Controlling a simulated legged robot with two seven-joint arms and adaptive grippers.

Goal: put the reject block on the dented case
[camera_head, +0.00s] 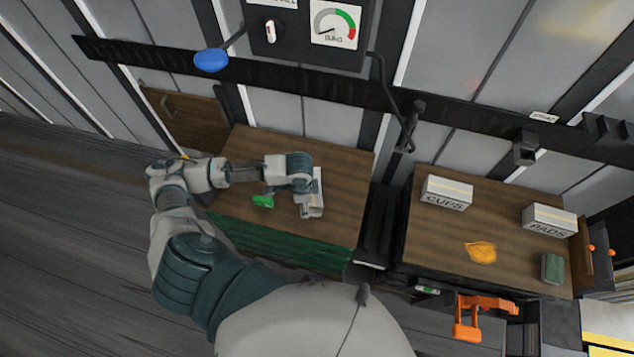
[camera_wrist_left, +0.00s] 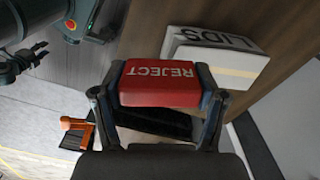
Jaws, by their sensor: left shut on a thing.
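My left gripper (camera_wrist_left: 158,98) is shut on the red reject block (camera_wrist_left: 160,84), whose white lettering faces the wrist camera. In the head view my left gripper (camera_head: 307,208) is over the left wooden table, and the block is hidden there. The white case marked LIDS (camera_wrist_left: 215,55) lies just beyond the block in the wrist view; in the head view it (camera_head: 319,188) is partly covered by my gripper. The CUPS case (camera_head: 446,193) and PADS case (camera_head: 549,221) stand on the right table. I cannot tell which case is dented.
A green object (camera_head: 263,201) lies on the left table (camera_head: 345,170). The right table (camera_head: 440,235) holds an orange patch (camera_head: 481,252) and a dark green block (camera_head: 552,268). An orange clamp-like object (camera_head: 468,325) is at its front. A dark gap separates the tables.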

